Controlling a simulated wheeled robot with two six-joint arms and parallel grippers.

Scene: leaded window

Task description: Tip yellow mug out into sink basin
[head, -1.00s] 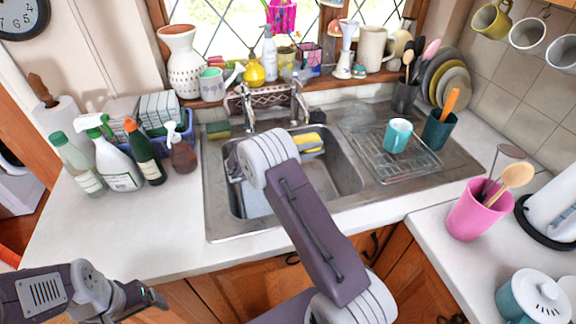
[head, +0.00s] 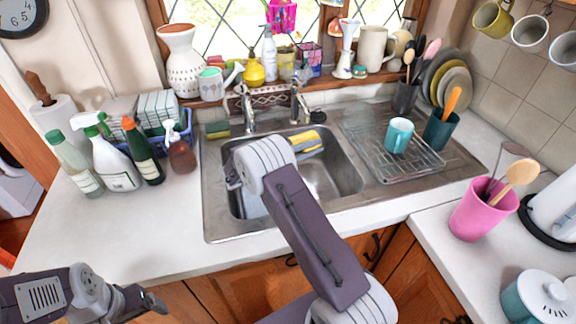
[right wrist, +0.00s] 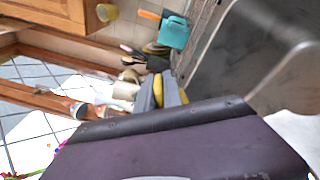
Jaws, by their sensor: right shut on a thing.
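The yellow mug (head: 304,138) shows in part in the head view, beyond my right arm and over the back of the sink basin (head: 343,172). My right gripper (right wrist: 160,92) is shut on it; in the right wrist view yellow parts of the mug (right wrist: 158,91) show between and beside the grey fingers. The mug looks tilted; its mouth and contents cannot be made out. My left gripper (head: 150,301) is low at the left, in front of the counter and far from the mug; its opening is unclear.
A teal mug (head: 398,136) stands on the wire drying rack (head: 425,160) right of the basin. The faucet (head: 298,102) stands behind the basin. Several bottles, including a green one (head: 143,152), stand left of the sink. A pink utensil cup (head: 482,210) stands at the right.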

